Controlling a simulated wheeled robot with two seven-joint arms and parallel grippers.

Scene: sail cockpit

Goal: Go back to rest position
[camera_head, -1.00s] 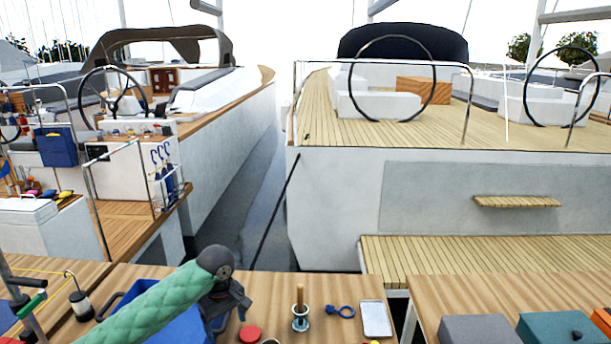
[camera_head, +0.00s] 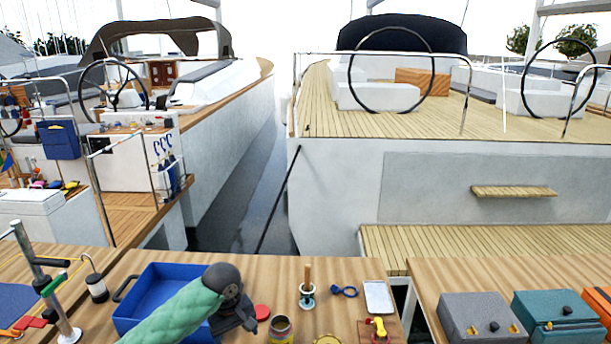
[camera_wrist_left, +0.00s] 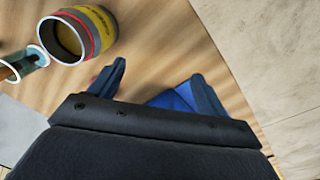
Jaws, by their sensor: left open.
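My left arm, in a green padded sleeve, comes in from the lower left of the head view. A blue patch shows behind one finger there. My right gripper is not in view.
A yellow-labelled can (camera_head: 281,332) stands right of the left gripper; it also shows in the left wrist view (camera_wrist_left: 97,32). Nearby are a red disc (camera_head: 262,312), a cup with a wooden handle (camera_head: 307,297), a blue shackle (camera_head: 344,291) and a white tray (camera_head: 379,297). Boxes (camera_head: 478,315) stand far right.

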